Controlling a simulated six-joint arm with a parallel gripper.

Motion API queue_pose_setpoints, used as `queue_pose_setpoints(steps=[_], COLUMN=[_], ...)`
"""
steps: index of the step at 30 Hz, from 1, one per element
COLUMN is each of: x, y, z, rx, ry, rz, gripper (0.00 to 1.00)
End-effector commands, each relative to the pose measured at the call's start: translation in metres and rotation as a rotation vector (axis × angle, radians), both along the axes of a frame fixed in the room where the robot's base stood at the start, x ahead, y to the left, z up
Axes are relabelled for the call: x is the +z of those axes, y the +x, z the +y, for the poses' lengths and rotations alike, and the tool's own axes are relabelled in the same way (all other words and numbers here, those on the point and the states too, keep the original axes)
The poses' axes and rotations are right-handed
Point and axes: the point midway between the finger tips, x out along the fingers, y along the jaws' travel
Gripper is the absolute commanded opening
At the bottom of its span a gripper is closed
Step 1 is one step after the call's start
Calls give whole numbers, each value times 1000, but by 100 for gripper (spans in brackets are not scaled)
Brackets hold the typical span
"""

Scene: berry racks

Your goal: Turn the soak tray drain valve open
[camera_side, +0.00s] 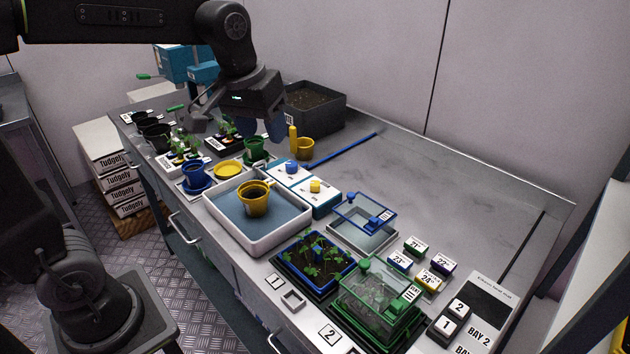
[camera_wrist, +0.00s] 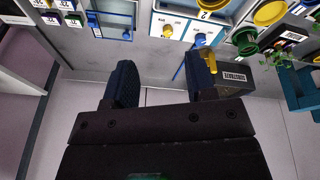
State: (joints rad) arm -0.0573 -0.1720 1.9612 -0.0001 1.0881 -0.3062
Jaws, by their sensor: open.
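The soak tray (camera_side: 217,208) is a white-rimmed tray with a blue-grey floor, on the bench in the side view. A yellow pot (camera_side: 254,198) stands in it. Behind it are two white-and-blue boxes with knobs, one blue (camera_side: 291,167) and one yellow (camera_side: 315,186). They show in the wrist view as a blue knob (camera_wrist: 200,39) and a yellow knob (camera_wrist: 167,30). I cannot tell which part is the drain valve. My gripper (camera_side: 238,122) is open and empty, above the bench, behind and left of the tray. Its fingers (camera_wrist: 163,80) are apart.
A dark substrate bin (camera_side: 330,112), a yellow bottle (camera_side: 293,140) and pots stand near my gripper. A blue rod (camera_side: 345,149) lies behind the boxes. Clear-lidded propagators (camera_side: 375,305) and seedlings are at front right. The back right bench is clear.

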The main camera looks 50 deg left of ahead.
Motion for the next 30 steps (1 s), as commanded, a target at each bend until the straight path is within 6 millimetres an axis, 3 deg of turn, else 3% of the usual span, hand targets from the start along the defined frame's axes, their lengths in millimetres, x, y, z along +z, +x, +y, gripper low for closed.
queue_pose_setpoints(steps=[1,6,12,17,23,30], x=[-4,-23,-55,-71,-86,-130], y=[22,84,137,155,158,157], z=[4,19,35,41,42,42], rx=[44,199,349,409,422,420], ry=[-11,-43,-63,-70,-71,-71], rz=[34,130,219,252,260,263], gripper=[51,51,51,51,51,51])
